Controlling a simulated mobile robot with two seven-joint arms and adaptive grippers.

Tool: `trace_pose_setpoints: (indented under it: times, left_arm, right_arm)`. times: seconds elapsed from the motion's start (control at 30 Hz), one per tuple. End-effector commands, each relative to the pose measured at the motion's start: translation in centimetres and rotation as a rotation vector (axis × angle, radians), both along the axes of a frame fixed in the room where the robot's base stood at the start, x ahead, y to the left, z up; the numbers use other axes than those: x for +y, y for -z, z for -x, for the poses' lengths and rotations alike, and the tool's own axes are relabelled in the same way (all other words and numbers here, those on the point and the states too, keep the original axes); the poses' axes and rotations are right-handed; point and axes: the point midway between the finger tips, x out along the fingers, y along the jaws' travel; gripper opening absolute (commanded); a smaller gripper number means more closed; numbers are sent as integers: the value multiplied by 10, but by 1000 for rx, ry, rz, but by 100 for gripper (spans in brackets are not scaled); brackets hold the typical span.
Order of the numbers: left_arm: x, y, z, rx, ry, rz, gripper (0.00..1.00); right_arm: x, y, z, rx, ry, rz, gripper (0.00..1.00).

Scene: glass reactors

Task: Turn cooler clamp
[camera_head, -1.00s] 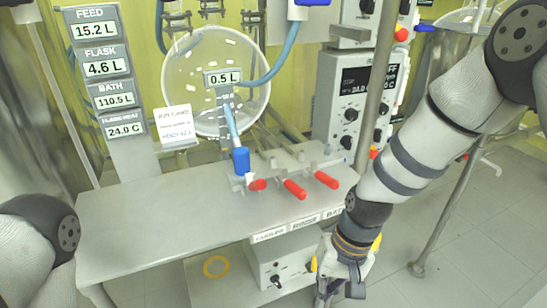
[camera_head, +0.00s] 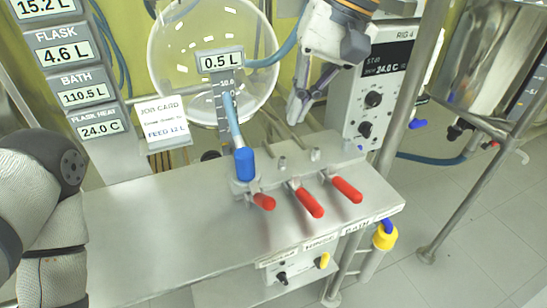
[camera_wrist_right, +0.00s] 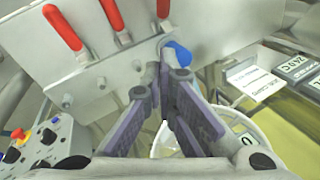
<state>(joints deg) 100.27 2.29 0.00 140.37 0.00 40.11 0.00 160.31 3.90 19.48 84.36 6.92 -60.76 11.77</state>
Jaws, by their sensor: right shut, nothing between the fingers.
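Three red-handled clamps stand in a row on the steel bench. The leftmost, by the cooler label's end of the row, is the cooler clamp (camera_head: 263,201); its red handle points toward the front right. A blue fitting (camera_head: 244,163) on a blue hose stands right behind it. In the right wrist view the cooler clamp handle (camera_wrist_right: 163,8) is at the top, beside the blue fitting (camera_wrist_right: 178,52). My right gripper (camera_head: 294,112) is shut and empty, above and behind the row, apart from the handles; its fingertips (camera_wrist_right: 168,72) point toward the blue fitting. My left gripper is out of view.
The middle (camera_head: 311,203) and right (camera_head: 347,190) red handles are close beside the cooler clamp. A round glass vessel (camera_head: 175,60) stands behind, with a control box (camera_head: 372,95) at right. The bench's left part (camera_head: 150,230) is clear.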

Motion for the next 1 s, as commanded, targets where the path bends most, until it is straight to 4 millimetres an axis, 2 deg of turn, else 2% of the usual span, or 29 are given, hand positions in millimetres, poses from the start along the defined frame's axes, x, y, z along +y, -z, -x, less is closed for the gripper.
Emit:
trace_pose_setpoints:
  times: [0.2, 0.4, 0.5, 0.67, 1.0]
  left_arm:
    - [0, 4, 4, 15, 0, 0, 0]
    - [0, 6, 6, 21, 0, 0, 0]
    - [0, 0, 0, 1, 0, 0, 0]
    - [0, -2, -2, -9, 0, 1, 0]
    - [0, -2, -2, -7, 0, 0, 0]
  right_arm:
    - [16, 48, 0, 9, -1, 2, 0]
    - [31, 86, 2, 6, -1, 1, 0]
    - [34, 92, 14, -2, -2, 1, 0]
    - [38, 103, 25, -3, -1, 1, 0]
    - [39, 107, 26, 0, 0, 0, 0]
